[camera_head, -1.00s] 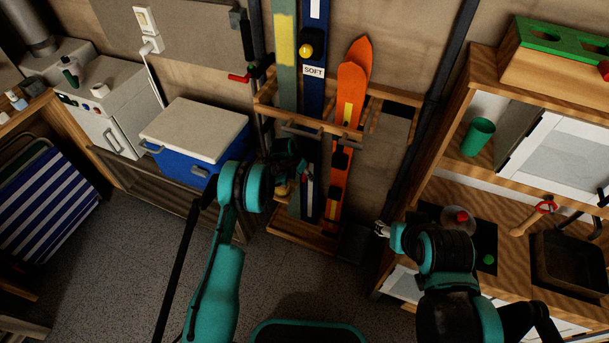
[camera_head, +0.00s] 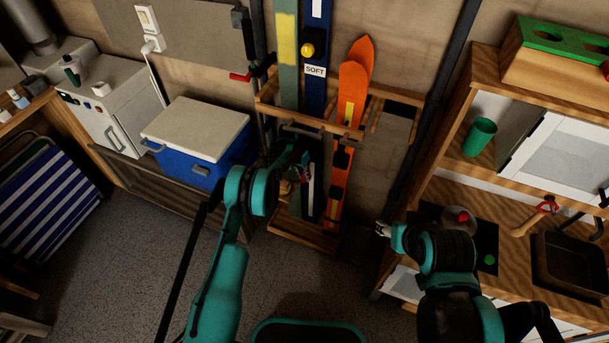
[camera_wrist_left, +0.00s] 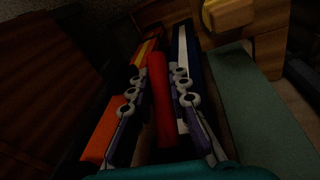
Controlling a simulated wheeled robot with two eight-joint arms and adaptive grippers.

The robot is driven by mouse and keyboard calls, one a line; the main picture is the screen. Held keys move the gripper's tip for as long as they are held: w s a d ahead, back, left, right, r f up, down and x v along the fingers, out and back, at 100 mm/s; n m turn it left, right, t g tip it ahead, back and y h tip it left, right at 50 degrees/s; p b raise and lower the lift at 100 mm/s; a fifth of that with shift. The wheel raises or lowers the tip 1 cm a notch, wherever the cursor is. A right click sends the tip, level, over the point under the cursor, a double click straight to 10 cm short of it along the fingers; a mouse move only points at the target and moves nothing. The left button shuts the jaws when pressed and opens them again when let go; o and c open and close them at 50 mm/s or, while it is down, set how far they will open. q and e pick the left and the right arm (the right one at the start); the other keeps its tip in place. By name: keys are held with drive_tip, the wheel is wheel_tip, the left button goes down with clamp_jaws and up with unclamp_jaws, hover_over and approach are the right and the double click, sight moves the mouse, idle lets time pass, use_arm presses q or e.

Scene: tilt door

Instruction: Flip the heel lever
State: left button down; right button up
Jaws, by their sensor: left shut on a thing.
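A red lever (camera_wrist_left: 159,100) runs lengthwise between the two fingers of my left gripper (camera_wrist_left: 158,76) in the left wrist view. The fingers are shut on it. In the head view my left gripper (camera_head: 303,168) is at the lower part of the skis, and the arm partly hides the lever there. The dark blue ski (camera_head: 314,100) labelled SOFT stands upright in a wooden rack (camera_head: 268,104). My right gripper (camera_head: 383,229) is in front of the right shelf unit, away from the skis; its fingers are too small to judge.
Orange skis (camera_head: 352,85) and a grey-green ski (camera_head: 287,60) stand beside the blue one. A blue cooler (camera_head: 198,165) is to the left. A wooden shelf unit (camera_head: 470,95) stands on the right. The grey floor (camera_head: 120,260) is open at lower left.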

use_arm(q)
drive_tip(key=c, duration=1.4)
unclamp_jaws()
